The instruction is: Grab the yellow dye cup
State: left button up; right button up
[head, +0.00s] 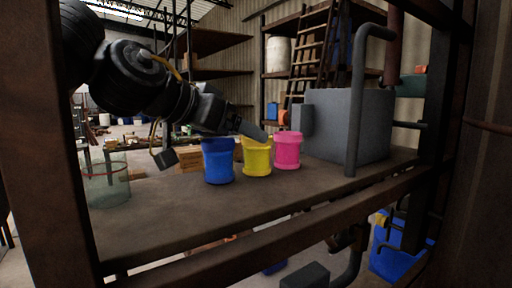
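The yellow dye cup (257,160) stands upright on the brown shelf (200,215), between a blue cup (218,163) on its left and a pink cup (288,152) on its right. My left arm reaches in from the upper left. A grey finger of my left gripper (252,131) is at the top rim of the yellow cup, overlapping it in the view. Contact is unclear. The second finger cannot be made out, so its opening is unclear. I cannot make out my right gripper; only dark parts, likely of my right arm, show below the shelf's front beam.
A clear glass jar (106,180) stands at the shelf's left end. A large grey tank (348,124) with a bent pipe (357,95) stands to the right of the cups. Rusty posts and a front beam frame the shelf. The shelf front is clear.

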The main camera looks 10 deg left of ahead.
aim_at(257, 155)
pick_arm(q)
jog(key=p+x, duration=0.1)
jog(key=x, duration=0.2)
jog(key=shift+w+f+p, duration=0.1)
jog(key=shift+w+p, duration=0.25)
jog(key=shift+p, duration=0.05)
jog(key=shift+w+d+f, duration=0.1)
jog(key=shift+w+f, duration=0.05)
jog(key=shift+f, duration=0.05)
pick_arm(e)
notch_tip(257, 155, up, 3)
jog(key=shift+f, duration=0.15)
pick_arm(q)
jog(key=shift+r, duration=0.1)
jog(key=shift+c, duration=1.3)
jog(key=c, duration=0.7)
jog(key=shift+c, duration=1)
pick_arm(e)
jog(key=shift+d, duration=0.1)
